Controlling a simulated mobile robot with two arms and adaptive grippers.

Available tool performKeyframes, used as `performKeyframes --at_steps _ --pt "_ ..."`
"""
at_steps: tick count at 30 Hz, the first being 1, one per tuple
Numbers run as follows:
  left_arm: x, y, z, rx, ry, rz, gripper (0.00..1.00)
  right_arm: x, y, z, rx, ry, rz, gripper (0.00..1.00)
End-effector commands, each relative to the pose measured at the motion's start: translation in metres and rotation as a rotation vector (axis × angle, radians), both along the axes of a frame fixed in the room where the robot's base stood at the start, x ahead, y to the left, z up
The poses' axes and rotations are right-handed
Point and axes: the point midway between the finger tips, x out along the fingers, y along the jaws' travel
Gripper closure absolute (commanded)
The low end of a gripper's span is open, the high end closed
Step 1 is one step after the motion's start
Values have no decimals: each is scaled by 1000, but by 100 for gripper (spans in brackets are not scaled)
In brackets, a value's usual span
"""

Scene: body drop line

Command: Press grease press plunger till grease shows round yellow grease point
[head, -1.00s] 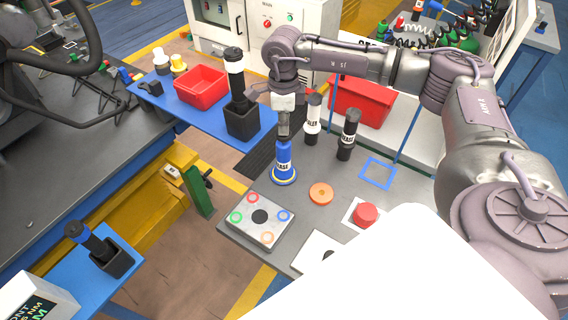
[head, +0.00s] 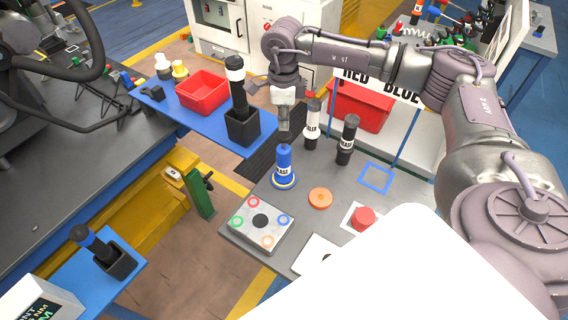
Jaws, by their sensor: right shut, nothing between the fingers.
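The grease press (head: 283,168) is a blue cylinder with a white label, standing upright near the left back corner of the grey table. A yellow ring (head: 284,184) shows around its foot; whether grease lies there is too small to tell. My right gripper (head: 284,139) is shut and empty, pointing down right over the press top. It hides the plunger, and I cannot tell whether the fingertips touch it. My left gripper is out of view.
A plate with coloured rings (head: 260,222), an orange disc (head: 320,197) and a red button (head: 364,217) lie in front of the press.

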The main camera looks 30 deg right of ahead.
Motion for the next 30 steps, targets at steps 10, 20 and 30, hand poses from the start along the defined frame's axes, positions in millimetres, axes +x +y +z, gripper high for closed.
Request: performKeyframes --at_steps 10,20,30 --pt "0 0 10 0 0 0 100 0 0 16 1 -2 0 100" --pt "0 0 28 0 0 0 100 0 0 49 2 -1 0 100" --pt "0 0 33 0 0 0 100 0 0 60 1 1 0 100"
